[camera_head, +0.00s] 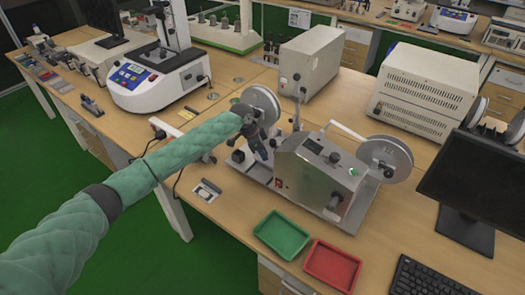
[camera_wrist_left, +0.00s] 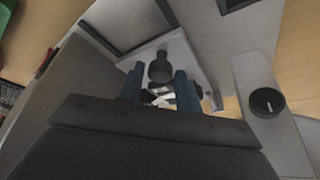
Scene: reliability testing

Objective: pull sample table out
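The grey metal test machine (camera_head: 318,172) stands on the wooden bench, with a round reel on each side. My left arm reaches in from the left, and my left gripper (camera_head: 262,143) is at the machine's left side, below the left reel. In the left wrist view, the two blue fingers of my left gripper (camera_wrist_left: 160,92) are apart. A dark round knob (camera_wrist_left: 160,70) on a pale plate (camera_wrist_left: 178,50) lies just beyond and between the fingertips; contact cannot be told. Which part is the sample table is not clear. My right gripper is not in view.
A green tray (camera_head: 282,234) and a red tray (camera_head: 332,265) lie in front of the machine. A grey box (camera_head: 312,62) stands behind it. A monitor (camera_head: 478,180) and keyboard (camera_head: 430,280) are at the right. Another dark knob (camera_wrist_left: 267,102) is close right of my left gripper.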

